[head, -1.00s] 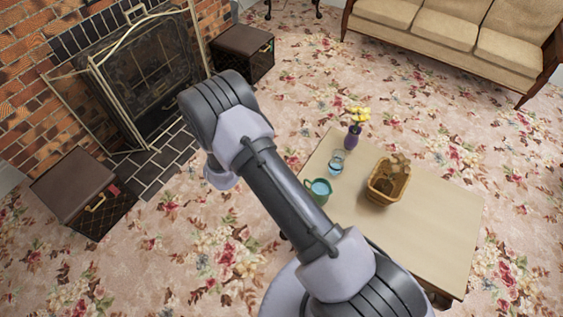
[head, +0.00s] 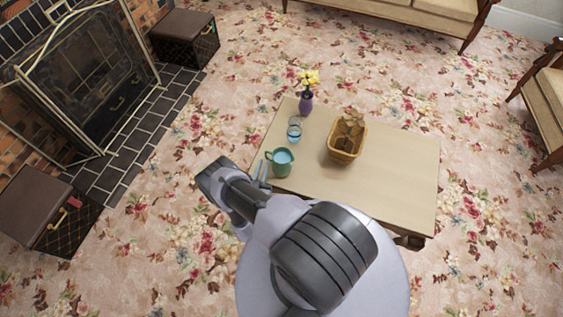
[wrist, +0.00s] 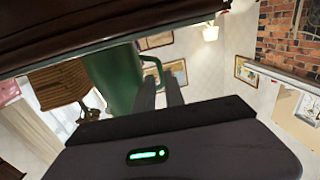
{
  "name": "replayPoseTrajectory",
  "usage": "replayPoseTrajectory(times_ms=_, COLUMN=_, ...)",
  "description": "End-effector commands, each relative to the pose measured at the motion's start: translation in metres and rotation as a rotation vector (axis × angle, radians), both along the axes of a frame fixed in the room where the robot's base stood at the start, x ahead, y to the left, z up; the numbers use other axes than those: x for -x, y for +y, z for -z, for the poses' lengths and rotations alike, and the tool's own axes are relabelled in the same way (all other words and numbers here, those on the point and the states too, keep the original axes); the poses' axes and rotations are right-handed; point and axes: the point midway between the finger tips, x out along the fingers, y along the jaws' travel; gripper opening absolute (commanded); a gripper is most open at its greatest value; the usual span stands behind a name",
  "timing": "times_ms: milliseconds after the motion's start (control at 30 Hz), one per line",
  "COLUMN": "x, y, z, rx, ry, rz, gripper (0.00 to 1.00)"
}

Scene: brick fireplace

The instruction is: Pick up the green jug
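The green jug (head: 281,163) stands upright at the left front corner of the low table (head: 400,170), with pale blue liquid inside and its handle on the left side. In the wrist view the jug (wrist: 109,75) looms large, left of my fingers, with its handle loop close to the fingertips. My gripper (head: 263,165) is at the table's left edge, just beside the jug on its handle side. Its two fingers are apart with a gap between them, which also shows in the wrist view (wrist: 160,80). I cannot tell whether a finger touches the handle.
A glass of blue liquid (head: 294,130) stands behind the jug. A purple vase (head: 306,103) with yellow flowers is at the back left corner. A wicker basket (head: 345,150) is to the right. The table's right part is clear. Dark boxes (head: 186,37) stand by the fireplace.

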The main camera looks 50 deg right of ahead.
Motion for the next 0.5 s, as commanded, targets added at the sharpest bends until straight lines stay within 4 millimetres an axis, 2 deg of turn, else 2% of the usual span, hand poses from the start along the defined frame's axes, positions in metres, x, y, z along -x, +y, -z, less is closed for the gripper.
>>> replayPoseTrajectory(times_ms=233, x=-0.023, y=-0.039, z=0.005, rx=0.0, ry=-0.002, rz=0.004, gripper=0.14)
replayPoseTrajectory(times_ms=333, x=-0.027, y=-0.045, z=0.003, rx=-0.001, ry=0.001, rz=0.001, gripper=0.14)
replayPoseTrajectory(times_ms=500, x=-0.027, y=-0.045, z=0.0, rx=-0.001, ry=0.001, rz=0.0, gripper=0.14)
